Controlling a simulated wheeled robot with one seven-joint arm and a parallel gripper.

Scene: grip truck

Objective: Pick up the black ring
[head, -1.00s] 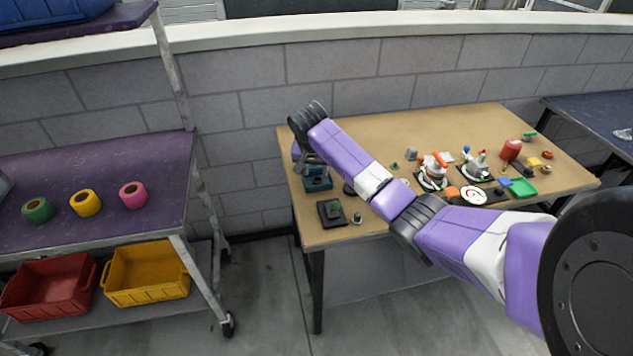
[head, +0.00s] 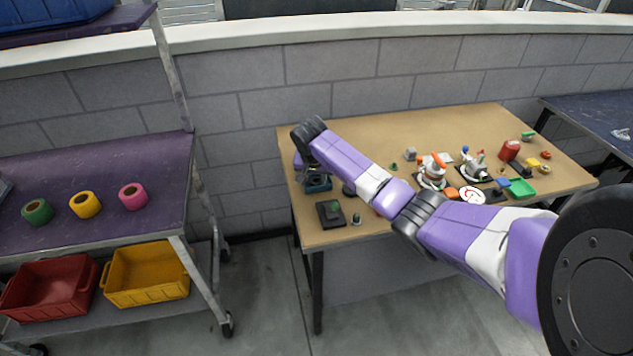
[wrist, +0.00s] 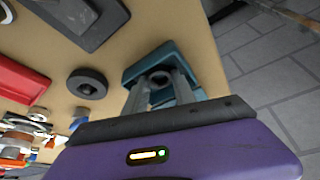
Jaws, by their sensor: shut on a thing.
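My gripper (wrist: 160,92) reaches down at the left end of the tan table, over a teal block-like holder (wrist: 132,76); the holder also shows in the head view (head: 319,186). The fingers are shut on a small dark ring-shaped piece (wrist: 160,77) with a round centre. Whether this piece still touches the holder I cannot tell. Another black ring (wrist: 87,83) lies flat on the table beside the holder, apart from my fingers; it shows partly in the head view (head: 348,189).
Several toy parts and a green tray (head: 521,188) crowd the right side. A purple-shelved cart (head: 90,165) with coloured rolls stands left.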

